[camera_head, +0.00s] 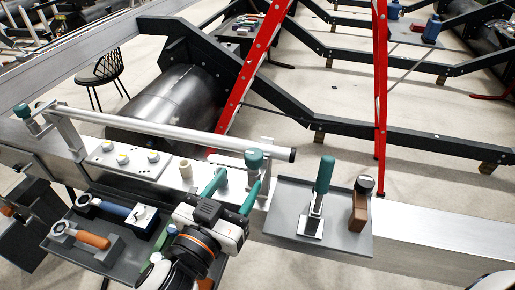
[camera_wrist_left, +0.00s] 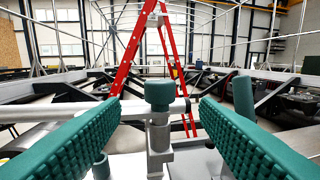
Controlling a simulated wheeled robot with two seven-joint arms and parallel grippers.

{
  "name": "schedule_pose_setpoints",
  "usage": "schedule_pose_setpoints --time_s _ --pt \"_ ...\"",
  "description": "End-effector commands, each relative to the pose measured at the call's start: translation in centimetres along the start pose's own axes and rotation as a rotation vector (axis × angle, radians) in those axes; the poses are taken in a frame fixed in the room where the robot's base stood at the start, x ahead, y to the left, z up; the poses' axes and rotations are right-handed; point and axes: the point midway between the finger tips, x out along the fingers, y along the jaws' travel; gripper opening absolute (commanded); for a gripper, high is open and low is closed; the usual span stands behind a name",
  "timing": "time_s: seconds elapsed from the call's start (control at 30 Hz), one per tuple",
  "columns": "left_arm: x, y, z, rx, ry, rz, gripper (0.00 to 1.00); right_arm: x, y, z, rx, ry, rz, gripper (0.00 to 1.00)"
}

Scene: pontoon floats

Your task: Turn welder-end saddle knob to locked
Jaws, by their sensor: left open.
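A teal saddle knob (camera_head: 254,158) stands upright on a metal saddle at the right part of a long silver tube (camera_head: 170,128). A second teal knob (camera_head: 22,110) is at the tube's left end. The frames do not show which is the welder end. My left gripper (camera_head: 238,178) is open, its teal fingers pointing toward the nearer knob. In the left wrist view this knob (camera_wrist_left: 160,94) shows centred in the gap between the spread fingers (camera_wrist_left: 160,112), apparently beyond their tips and touching neither. No lock marking is readable. My right gripper is not in view.
A grey tray (camera_head: 285,232) to the right holds a green-handled tool (camera_head: 323,178) and a brown block tool (camera_head: 360,208). Blue- and orange-handled tools lie on a dark tray at left. A red ladder (camera_head: 250,72) and black float (camera_head: 170,103) stand behind the beam.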

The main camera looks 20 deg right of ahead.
Motion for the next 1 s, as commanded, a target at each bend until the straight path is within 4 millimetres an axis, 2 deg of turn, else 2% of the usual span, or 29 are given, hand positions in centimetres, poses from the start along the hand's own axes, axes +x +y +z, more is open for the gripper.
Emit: schedule_pose_setpoints --time_s 0.3,0.5,0.67,0.9,1.0 --pt "6.5 0.0 0.3 0.002 0.001 0.001 0.56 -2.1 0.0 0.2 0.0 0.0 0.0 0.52" --pt "9.0 0.1 0.2 0.001 0.001 0.002 0.56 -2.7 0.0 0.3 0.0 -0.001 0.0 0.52" --pt "9.7 0.1 0.0 0.0 0.002 0.002 0.56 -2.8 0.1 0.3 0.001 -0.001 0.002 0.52" --pt "9.8 0.1 0.0 0.0 0.002 0.002 0.56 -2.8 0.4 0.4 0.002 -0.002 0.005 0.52" --pt "9.8 0.1 0.0 0.0 0.002 0.002 0.41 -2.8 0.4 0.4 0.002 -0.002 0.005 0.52"
